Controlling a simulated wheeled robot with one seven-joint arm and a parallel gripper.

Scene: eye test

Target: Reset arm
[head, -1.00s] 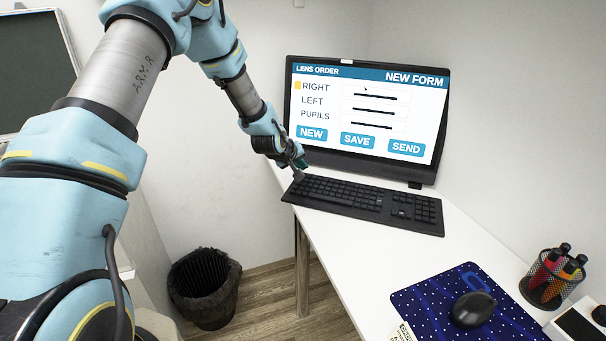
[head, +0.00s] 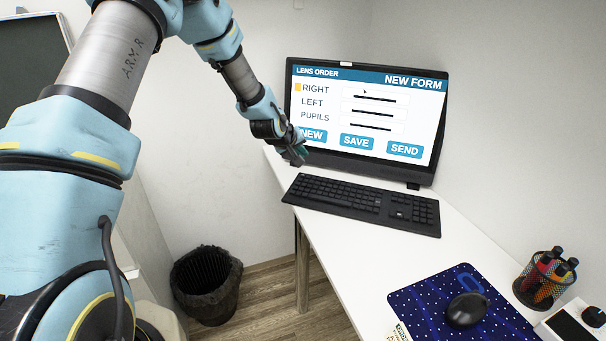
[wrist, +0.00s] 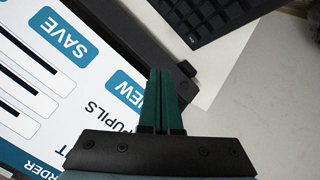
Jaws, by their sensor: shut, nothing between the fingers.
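My gripper (head: 299,158) is at the left edge of the monitor in the head view, above the back left end of the keyboard and apart from it. In the wrist view its two green fingers (wrist: 161,98) are pressed together with nothing between them. The fingertips overlap the monitor's lower bezel in that view. My arm reaches in from the left of the head view.
The monitor (head: 366,108) shows a lens order form. A black keyboard (head: 362,205) lies before it on the white desk (head: 345,265). A mouse (head: 467,310) rests on a blue mat (head: 408,300), near a pen holder (head: 545,278). A bin (head: 206,285) stands on the floor.

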